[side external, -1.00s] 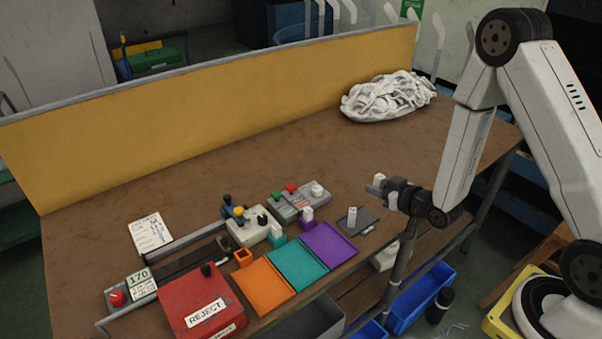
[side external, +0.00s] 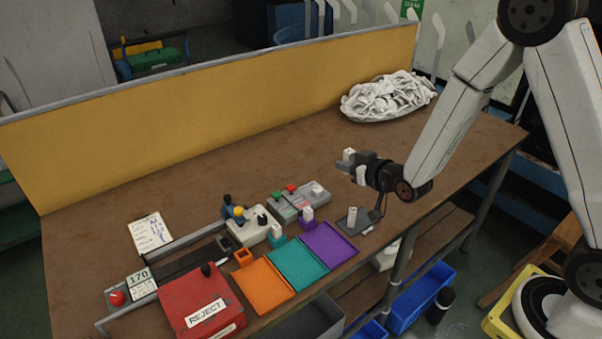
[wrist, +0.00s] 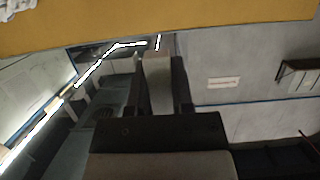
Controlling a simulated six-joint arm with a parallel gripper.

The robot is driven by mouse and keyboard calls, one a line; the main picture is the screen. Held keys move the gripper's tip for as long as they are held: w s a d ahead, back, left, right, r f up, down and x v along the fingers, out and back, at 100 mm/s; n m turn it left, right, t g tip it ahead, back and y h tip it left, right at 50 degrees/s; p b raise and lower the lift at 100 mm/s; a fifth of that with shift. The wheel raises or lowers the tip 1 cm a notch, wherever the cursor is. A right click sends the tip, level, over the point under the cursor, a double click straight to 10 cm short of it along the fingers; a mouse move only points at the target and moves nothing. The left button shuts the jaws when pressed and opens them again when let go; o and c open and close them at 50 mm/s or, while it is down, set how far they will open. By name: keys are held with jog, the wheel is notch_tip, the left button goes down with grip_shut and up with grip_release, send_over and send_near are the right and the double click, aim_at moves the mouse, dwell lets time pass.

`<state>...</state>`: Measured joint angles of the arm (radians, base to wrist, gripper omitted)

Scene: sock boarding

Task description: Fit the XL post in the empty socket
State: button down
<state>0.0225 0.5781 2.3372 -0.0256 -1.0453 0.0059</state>
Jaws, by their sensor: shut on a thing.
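My gripper (side external: 347,165) is up in the air above the right part of the bench, shut on a white post (side external: 348,155). The post shows as a pale block (wrist: 157,70) between the two dark fingers in the wrist view. Its size mark cannot be read. An orange socket (side external: 243,258) on the bench looks empty, well to the left of and below my gripper. A teal socket (side external: 277,239) and a purple socket (side external: 307,224) each hold a white post.
Orange (side external: 264,288), teal (side external: 298,264) and purple (side external: 329,244) trays line the front edge. A grey plate (side external: 367,222) bears another upright white piece. A red REJECT box (side external: 200,300) and control boxes (side external: 248,226) flank the sockets. A yellow partition (side external: 220,110) stands behind.

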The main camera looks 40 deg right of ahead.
jog(key=s+d+f, duration=0.8)
jog(key=s+f, duration=0.4)
jog(key=s, duration=0.2)
jog(key=shift+d, duration=0.4)
send_near(364, 217)
jog(key=w, duration=0.2)
jog(key=w+r, duration=0.1)
jog(key=w, duration=0.3)
jog(key=shift+w+r, duration=0.25)
jog(key=shift+r, duration=0.15)
jog(key=shift+w+f, duration=0.25)
jog(key=shift+w, duration=0.25)
jog(key=shift+w+f, duration=0.7)
jog(key=shift+w, duration=0.4)
